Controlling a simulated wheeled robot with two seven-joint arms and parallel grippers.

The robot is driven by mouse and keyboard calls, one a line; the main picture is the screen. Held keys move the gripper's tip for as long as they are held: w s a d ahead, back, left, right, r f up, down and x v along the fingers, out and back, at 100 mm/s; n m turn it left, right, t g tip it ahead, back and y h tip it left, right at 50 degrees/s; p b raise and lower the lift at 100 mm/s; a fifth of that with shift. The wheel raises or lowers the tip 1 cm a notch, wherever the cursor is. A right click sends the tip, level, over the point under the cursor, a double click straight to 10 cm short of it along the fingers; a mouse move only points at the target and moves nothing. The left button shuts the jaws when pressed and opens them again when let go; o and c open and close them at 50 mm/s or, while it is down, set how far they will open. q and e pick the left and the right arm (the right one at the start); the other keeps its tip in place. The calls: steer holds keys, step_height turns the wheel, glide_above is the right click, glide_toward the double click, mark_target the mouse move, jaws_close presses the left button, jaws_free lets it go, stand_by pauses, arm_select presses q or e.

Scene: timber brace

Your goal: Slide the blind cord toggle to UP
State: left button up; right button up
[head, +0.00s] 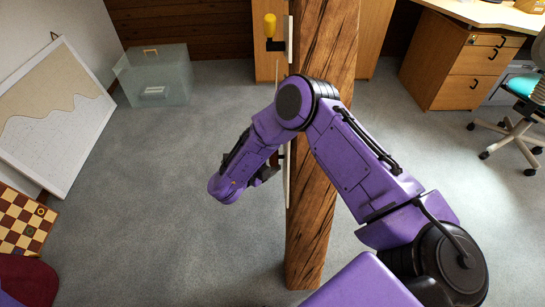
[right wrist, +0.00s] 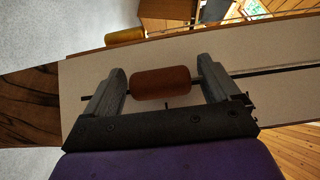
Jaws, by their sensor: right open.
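An orange-brown cylinder (right wrist: 160,82), which looks like the toggle, sits on a thin dark rod or slot line along a cream board (right wrist: 75,85). My right gripper (right wrist: 163,76) is open in the right wrist view, with one finger on each side of the cylinder. A small gap seems to show at the left finger; contact at the right one is unclear. In the head view, my right gripper (head: 268,174) is beside the pale board on the left face of the timber post (head: 323,60), and the cylinder is hidden there. No UP marking is readable.
A yellow handle (head: 270,25) on a dark mount stands out near the post's top. A clear box (head: 153,75), a leaning framed picture (head: 55,115) and a checkered board (head: 22,222) are at left. A wooden desk (head: 460,60) and chair are at right. Open carpet lies left of the post.

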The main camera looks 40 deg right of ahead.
steer(key=c, duration=1.4)
steer(key=shift+w+d+r+p, duration=0.75)
steer(key=shift+r+p, duration=1.15)
steer(key=shift+r, duration=1.4)
steer(key=shift+w+d+r+p, duration=0.3)
steer(key=shift+w+r+p, duration=0.75)
steer(key=shift+r+p, duration=1.55)
steer(key=shift+w+d+r+p, duration=0.55)
steer(key=shift+w+r+p, duration=0.5)
steer(key=shift+r, duration=2.9)
steer(key=shift+s, duration=0.15)
steer(key=o, duration=1.4)
steer(key=shift+r, duration=0.1)
steer(key=shift+s, duration=0.1)
steer(key=shift+a, duration=0.1)
